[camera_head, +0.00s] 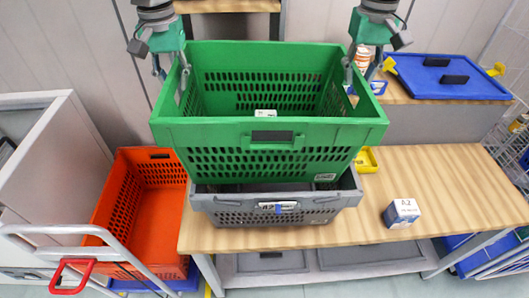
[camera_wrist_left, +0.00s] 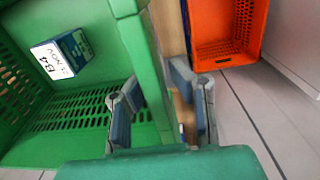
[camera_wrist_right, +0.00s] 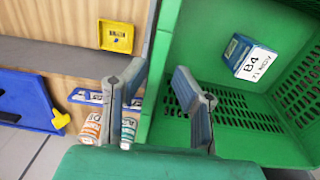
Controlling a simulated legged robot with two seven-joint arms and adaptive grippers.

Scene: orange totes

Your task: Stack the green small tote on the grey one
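The green small tote (camera_head: 270,133) is above the grey tote (camera_head: 277,216), roughly lined up with it and tipped toward the camera. A dark gap shows between its bottom and the grey rim; any contact farther back is hidden. My left gripper (camera_head: 172,78) has its fingers on both sides of the green tote's left rim, also seen in the left wrist view (camera_wrist_left: 153,75). My right gripper (camera_head: 358,70) pinches the right rim likewise, seen in the right wrist view (camera_wrist_right: 160,70). A box labelled B4 (camera_wrist_left: 62,56) lies inside the green tote.
The grey tote stands on a wooden table (camera_head: 455,190). An A2 box (camera_head: 401,213) and a yellow bin (camera_head: 366,160) are to its right. An orange tote (camera_head: 150,215) stands lower at left beside a trolley rail (camera_head: 65,230). A blue tote lid (camera_head: 440,75) lies back right.

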